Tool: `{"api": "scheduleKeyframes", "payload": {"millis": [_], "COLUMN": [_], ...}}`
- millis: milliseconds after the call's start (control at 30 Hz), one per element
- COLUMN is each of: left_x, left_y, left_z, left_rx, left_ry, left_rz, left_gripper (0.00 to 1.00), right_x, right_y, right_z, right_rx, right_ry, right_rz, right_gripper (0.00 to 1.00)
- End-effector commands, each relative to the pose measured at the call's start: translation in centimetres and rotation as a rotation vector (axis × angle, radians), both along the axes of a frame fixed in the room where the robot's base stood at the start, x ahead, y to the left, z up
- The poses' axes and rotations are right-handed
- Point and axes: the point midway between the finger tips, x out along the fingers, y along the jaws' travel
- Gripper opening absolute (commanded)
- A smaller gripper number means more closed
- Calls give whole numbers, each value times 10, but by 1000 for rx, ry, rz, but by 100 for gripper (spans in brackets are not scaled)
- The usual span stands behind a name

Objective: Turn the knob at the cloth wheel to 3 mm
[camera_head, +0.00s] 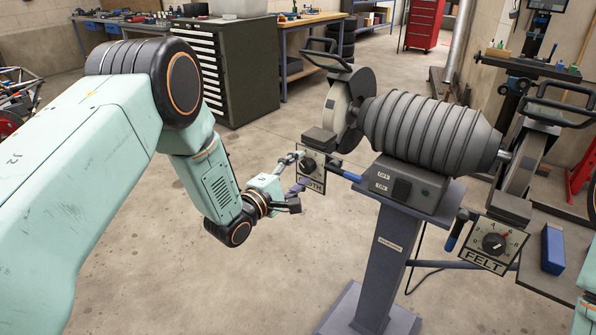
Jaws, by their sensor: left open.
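The cloth wheel (348,98) is on the left end of the grey bench grinder (425,130). Below it hangs a white dial plate (318,178) with a dark knob (309,163). Only the letters "OTH" show on the plate; my left gripper hides its left part. My left gripper (300,170) is open at the left edge of the plate, its fingers spread above and below the knob's height. I cannot tell whether it touches the knob. The pointer and scale are too small to read. My right gripper is out of view.
A second plate marked FELT (493,244) with a knob hangs at the right wheel. A blue-handled lever (346,174) sits right of the cloth dial. The grinder's pedestal (371,265) stands on open floor. A blue block (552,249) lies on the bench at right.

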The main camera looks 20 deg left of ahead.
Motion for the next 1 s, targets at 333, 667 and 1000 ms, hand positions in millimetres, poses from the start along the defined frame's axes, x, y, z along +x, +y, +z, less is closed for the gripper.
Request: {"api": "scheduleKeyframes", "payload": {"millis": [333,667,1000], "left_x": [-21,-84,-112], "left_y": [9,32,41], "left_z": [-1,0,0], "left_rx": [-3,-3,-1], "left_ry": [4,3,0], "left_rz": [3,5,1], "left_gripper": [57,57,57], "right_x": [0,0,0], "right_y": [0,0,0], "right_z": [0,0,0], "right_rx": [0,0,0], "right_ry": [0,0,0], "right_rz": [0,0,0], "right_gripper": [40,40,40]}}
